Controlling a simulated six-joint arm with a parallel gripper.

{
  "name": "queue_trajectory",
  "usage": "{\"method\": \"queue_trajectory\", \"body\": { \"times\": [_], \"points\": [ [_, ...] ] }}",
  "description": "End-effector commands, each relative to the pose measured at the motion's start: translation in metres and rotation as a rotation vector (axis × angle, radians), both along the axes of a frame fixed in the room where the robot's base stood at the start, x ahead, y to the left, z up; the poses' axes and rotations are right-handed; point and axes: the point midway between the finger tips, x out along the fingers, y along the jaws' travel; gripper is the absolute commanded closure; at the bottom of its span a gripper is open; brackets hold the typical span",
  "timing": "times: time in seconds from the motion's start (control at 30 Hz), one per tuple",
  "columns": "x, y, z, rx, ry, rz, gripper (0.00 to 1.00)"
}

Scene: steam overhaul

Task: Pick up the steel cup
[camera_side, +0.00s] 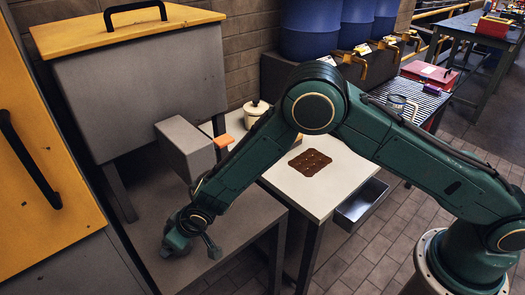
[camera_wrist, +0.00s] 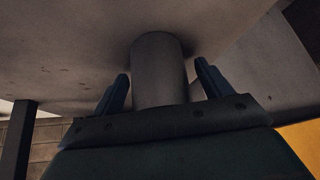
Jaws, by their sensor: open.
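The steel cup (camera_wrist: 158,65) is a plain grey cylinder in the middle of the wrist view, against a grey surface. My gripper (camera_wrist: 161,68) is open, with one dark finger on each side of the cup. A narrow gap shows between each finger and the cup's wall. The lower part of the cup in that picture is hidden behind the gripper body. In the side view my gripper (camera_side: 211,247) is low over the grey bench (camera_side: 250,218). I cannot make out the cup there; my wrist seems to hide it.
A grey box with a yellow lid (camera_side: 125,15) stands behind the bench, with a smaller grey block (camera_side: 186,148) beside it. A yellow cabinet (camera_side: 45,200) is at the left. A white table (camera_side: 335,185) holds a brown mat (camera_side: 310,163) and a lidded pot (camera_side: 256,112).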

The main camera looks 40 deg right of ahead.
Motion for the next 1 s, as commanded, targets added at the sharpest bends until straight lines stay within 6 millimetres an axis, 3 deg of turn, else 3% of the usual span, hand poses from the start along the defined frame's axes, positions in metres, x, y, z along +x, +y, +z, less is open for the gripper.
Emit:
{"method": "queue_trajectory", "body": {
  "times": [0.1, 0.33, 0.67, 1.0],
  "points": [
    [0.000, 0.000, 0.000, 0.000, 0.000, 0.000, 0.26],
    [0.000, 0.000, 0.000, 0.000, 0.000, 0.000, 0.72],
    [0.000, 0.000, 0.002, 0.000, -0.001, 0.000, 0.72],
    [-0.005, -0.002, 0.015, -0.001, 0.002, 0.001, 0.72]
  ]
}}
